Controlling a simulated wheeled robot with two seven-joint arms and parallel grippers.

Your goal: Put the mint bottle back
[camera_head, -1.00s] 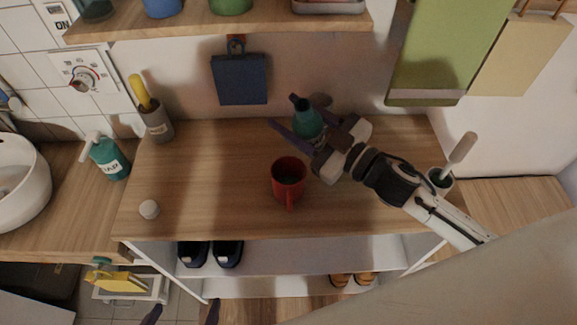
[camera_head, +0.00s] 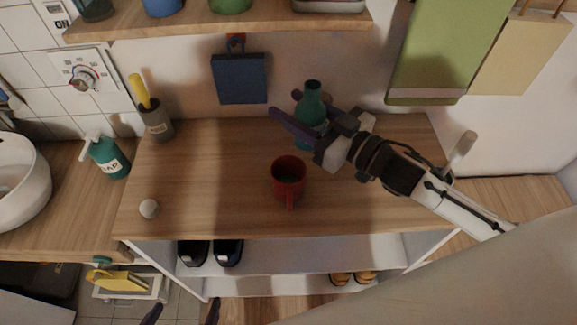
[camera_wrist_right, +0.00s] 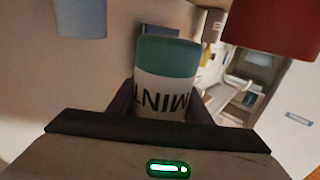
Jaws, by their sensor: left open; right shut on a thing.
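The teal mint bottle (camera_head: 313,103) is upright between the fingers of my right gripper (camera_head: 285,104), at the back right of the wooden cabinet top (camera_head: 215,185). The right gripper is shut on it; the fingers and wrist hide part of its lower body. In the right wrist view the bottle (camera_wrist_right: 165,85) shows a white label reading MINT, upside down. I cannot tell for sure whether its base clears the wood. My left gripper (camera_head: 181,313) is open and empty at the bottom edge, below the cabinet front; only its fingertips show.
A red mug (camera_head: 288,178) stands just in front of the right gripper. A wooden shelf (camera_head: 270,25) with containers hangs above.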

